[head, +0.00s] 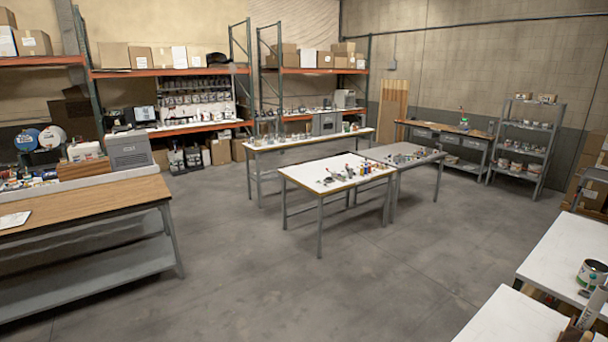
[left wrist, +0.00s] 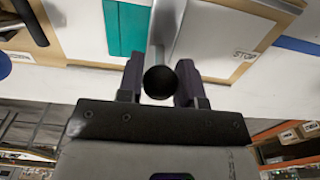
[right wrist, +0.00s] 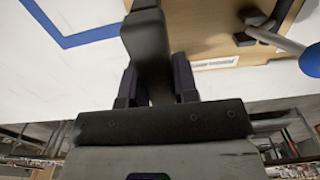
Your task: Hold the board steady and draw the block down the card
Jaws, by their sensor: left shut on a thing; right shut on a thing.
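In the left wrist view my left gripper (left wrist: 159,78) is shut on a round black knob (left wrist: 160,83). A grey metal bar (left wrist: 164,25) runs from behind the knob across a white card (left wrist: 82,30) beside its teal stripes (left wrist: 122,30). The card lies on a wooden board (left wrist: 243,62) marked STOP. In the right wrist view my right gripper (right wrist: 156,80) is shut on a dark grey handle-like piece (right wrist: 145,38). The wooden board (right wrist: 205,25) shows beside this piece; I cannot tell how they join. The block's underside is hidden. Neither gripper shows in the head view.
A clamp-like lever with a blue ball (right wrist: 312,60) stands at the right wrist view's right edge. Blue tape (right wrist: 62,30) marks the white tabletop (right wrist: 75,75). In the head view, the white bench (head: 575,245) at right holds a can (head: 592,277); the middle floor is clear.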

